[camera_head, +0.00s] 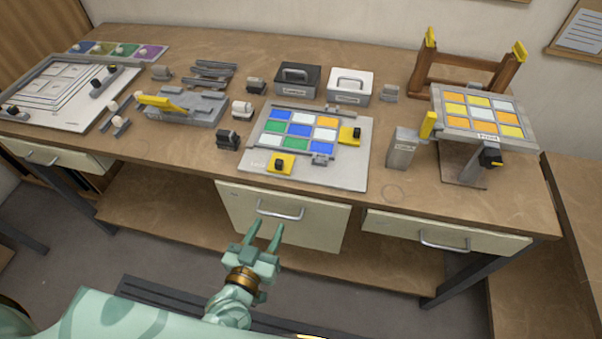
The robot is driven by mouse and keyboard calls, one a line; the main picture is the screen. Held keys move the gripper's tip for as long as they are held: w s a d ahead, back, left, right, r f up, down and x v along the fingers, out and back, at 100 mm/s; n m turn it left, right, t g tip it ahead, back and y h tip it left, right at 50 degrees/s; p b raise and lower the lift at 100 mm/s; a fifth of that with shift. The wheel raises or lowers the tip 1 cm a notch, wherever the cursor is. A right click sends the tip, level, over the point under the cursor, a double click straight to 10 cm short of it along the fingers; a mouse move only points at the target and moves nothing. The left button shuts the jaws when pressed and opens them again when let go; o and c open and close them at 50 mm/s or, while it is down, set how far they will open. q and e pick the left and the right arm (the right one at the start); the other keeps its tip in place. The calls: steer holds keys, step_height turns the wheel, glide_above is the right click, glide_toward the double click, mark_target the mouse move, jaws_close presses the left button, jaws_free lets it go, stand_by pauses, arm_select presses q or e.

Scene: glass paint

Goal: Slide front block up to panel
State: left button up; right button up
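The panel (297,131) is a grid of blue, white, green and orange glass squares on a light grey board (345,178) at the table's middle. The front block (287,168) is yellow with a black knob and sits on the board by the panel's front edge, left of centre. I cannot tell whether it touches the panel. A second yellow block (346,138) with a black knob is at the panel's right side. My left gripper (266,229) is open and empty, in front of the table and below the board. My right gripper is out of view.
A small grey clamp (321,160) sits right of the front block. A dark roller-like tool (228,139) stands left of the board. A grey box (402,150) and a tilted stand with an orange panel (485,112) are to the right. A drawer handle (280,213) is near my gripper.

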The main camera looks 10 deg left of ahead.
mark_target(278, 167)
arm_select(q)
steer(key=shift+t+y, duration=0.7)
steer(key=w+r, duration=0.1)
steer(key=w, duration=0.4)
steer(key=w+r+b, duration=0.1)
steer(key=w, duration=0.5)
steer(key=w+a+r+b, duration=0.1)
steer(key=w, duration=0.5)
steer(key=shift+w, duration=0.1)
steer(key=shift+r, duration=0.1)
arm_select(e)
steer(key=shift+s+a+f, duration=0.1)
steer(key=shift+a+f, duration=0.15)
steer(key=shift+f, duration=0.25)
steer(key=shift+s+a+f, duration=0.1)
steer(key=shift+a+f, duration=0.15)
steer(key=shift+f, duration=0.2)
